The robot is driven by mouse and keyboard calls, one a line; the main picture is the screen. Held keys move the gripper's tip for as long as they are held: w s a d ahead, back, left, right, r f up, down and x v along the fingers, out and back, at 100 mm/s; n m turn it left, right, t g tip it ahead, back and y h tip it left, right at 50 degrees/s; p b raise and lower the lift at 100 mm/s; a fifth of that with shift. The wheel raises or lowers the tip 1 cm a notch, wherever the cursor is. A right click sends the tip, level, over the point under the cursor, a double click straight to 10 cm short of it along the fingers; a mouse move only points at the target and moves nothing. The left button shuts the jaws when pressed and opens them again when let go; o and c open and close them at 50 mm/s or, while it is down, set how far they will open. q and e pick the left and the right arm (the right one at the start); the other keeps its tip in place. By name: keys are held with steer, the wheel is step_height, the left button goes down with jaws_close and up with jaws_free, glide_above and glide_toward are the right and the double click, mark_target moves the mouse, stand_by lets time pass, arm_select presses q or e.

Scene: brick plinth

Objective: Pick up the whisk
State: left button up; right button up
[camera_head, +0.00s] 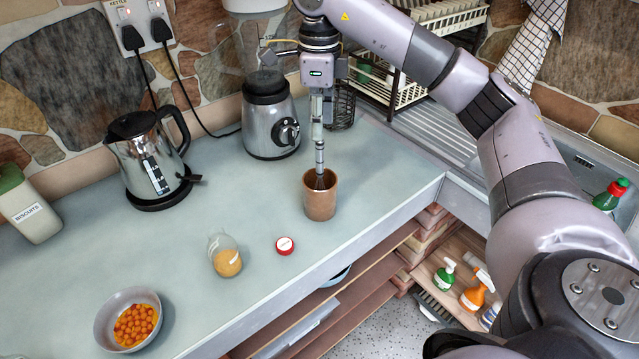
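The whisk (320,153) stands upright in a brown cup (320,204) near the front edge of the worktop. Its silver handle rises out of the cup and its dark wires (320,182) are partly inside. The cup wall hides the wires' lower part. My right gripper (318,122) comes down from above, in line with the whisk, with its fingers at the top of the handle. The fingers show nearly edge-on, so I cannot tell whether they are closed on it. My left gripper is not in view.
A steel blender (271,128) stands behind the cup, left of my gripper. A dish rack (388,85) is behind right.

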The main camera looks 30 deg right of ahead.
mark_target(318, 145)
step_height(318, 145, down, 4)
steer(key=shift+w+r, duration=0.15)
step_height(318, 145, down, 3)
steer(key=shift+r+p, duration=0.1)
steer(key=shift+p, duration=0.35)
steer(key=shift+f, duration=0.2)
steer(key=f+p, duration=0.1)
steer(key=f, duration=0.1)
steer(key=f+p, duration=0.1)
steer(key=f, duration=0.1)
steer(key=shift+w+d+f, duration=0.1)
steer(key=shift+d+f, duration=0.1)
steer(key=shift+f, duration=0.35)
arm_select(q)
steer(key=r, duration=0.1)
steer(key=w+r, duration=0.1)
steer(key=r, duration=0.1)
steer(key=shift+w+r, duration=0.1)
arm_select(e)
steer(key=shift+c, duration=0.3)
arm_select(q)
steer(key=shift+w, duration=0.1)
arm_select(e)
jaws_close()
